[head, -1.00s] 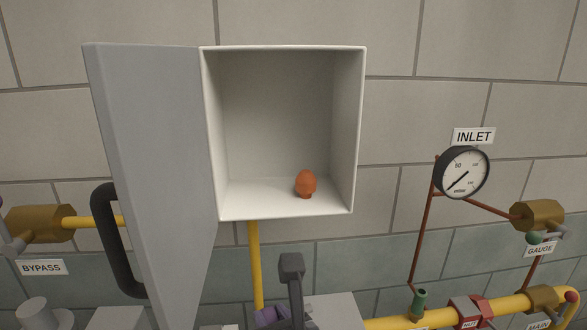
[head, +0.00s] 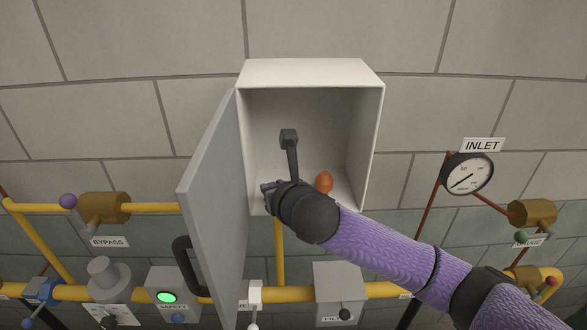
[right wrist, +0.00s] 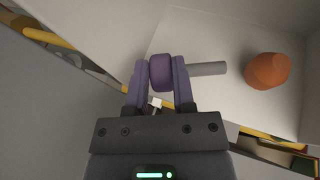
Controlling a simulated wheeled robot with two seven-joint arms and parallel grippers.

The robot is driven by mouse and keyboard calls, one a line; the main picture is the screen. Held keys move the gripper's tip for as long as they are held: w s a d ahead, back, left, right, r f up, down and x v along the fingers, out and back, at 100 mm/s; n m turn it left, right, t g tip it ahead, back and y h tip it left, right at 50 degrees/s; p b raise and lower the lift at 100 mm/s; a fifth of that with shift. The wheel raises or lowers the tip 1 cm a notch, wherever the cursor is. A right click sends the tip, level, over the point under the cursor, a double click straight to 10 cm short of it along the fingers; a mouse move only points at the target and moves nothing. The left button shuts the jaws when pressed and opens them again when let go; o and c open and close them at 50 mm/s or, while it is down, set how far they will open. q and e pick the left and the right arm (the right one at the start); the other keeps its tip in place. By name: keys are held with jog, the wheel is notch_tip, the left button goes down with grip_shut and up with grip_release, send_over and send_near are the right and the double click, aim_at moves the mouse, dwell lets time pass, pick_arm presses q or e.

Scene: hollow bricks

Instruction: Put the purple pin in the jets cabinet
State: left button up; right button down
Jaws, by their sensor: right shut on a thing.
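The open white cabinet (head: 312,73) hangs on the wall with its grey door (head: 215,190) swung out to the left. No label shows on it. My right gripper (head: 268,190) is at the cabinet's lower front left, seen mostly from behind. In the right wrist view, its purple fingers (right wrist: 161,80) are shut on the purple pin (right wrist: 161,70) by its thick head. The pin's grey shaft (right wrist: 208,69) points right, toward an orange egg-shaped thing (right wrist: 267,70) on the cabinet floor (right wrist: 215,40). In the head view, the pin cannot be made out. My left gripper is out of view.
The orange thing (head: 324,181) occupies the cabinet's right part. The door's dark handle (head: 187,266) sticks out left. Yellow pipes (head: 281,252), a grey box (head: 340,282) and a green-lit box (head: 172,290) lie below. The INLET gauge (head: 467,173) is at right.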

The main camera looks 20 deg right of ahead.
jog(key=w+d, duration=0.1)
jog(key=d, duration=0.1)
jog(key=w+d+p, duration=0.1)
jog(key=w+d, duration=0.1)
jog(key=shift+w+r, duration=0.15)
jog(key=shift+w, duration=0.1)
jog(key=shift+w+d+f+p, duration=0.2)
jog(key=shift+d+f+p, duration=0.3)
jog(key=shift+f, duration=0.2)
jog(key=shift+a+f, duration=0.1)
jog(key=shift+a, duration=0.1)
jog(key=shift+f, duration=0.15)
jog(key=shift+c, duration=2.4)
grip_release()
